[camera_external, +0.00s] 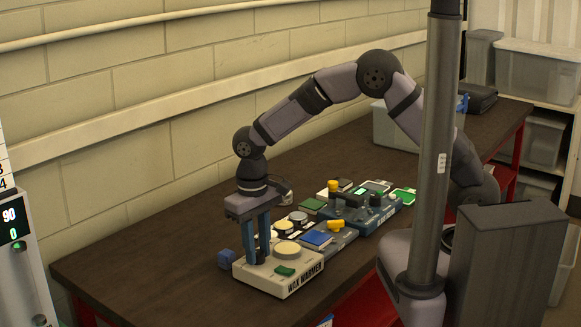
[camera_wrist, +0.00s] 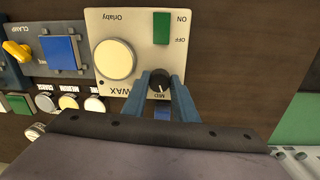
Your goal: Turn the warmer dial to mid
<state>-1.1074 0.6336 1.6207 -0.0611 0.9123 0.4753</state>
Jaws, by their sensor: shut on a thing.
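The cream wax warmer (camera_external: 300,281) lies near the front end of the brown bench, with a round cream disc and a green switch on top. It shows upside down in the wrist view (camera_wrist: 140,40), with ON and OFF beside the green switch (camera_wrist: 161,27). Its black dial (camera_wrist: 159,80) is between the blue fingers of my gripper (camera_wrist: 161,86), which points down and is shut on it. The word MID is readable just by the dial. A small pale pointer mark seems to show on the dial; its exact setting is hard to tell.
A small blue block (camera_external: 226,259) lies left of the warmer. A clamp unit with a blue pad (camera_external: 317,239) and yellow knob (camera_external: 336,225) stands behind it, among other panels with jars and switches. A clear bin (camera_external: 395,127) stands farther back. The bench's left side is bare.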

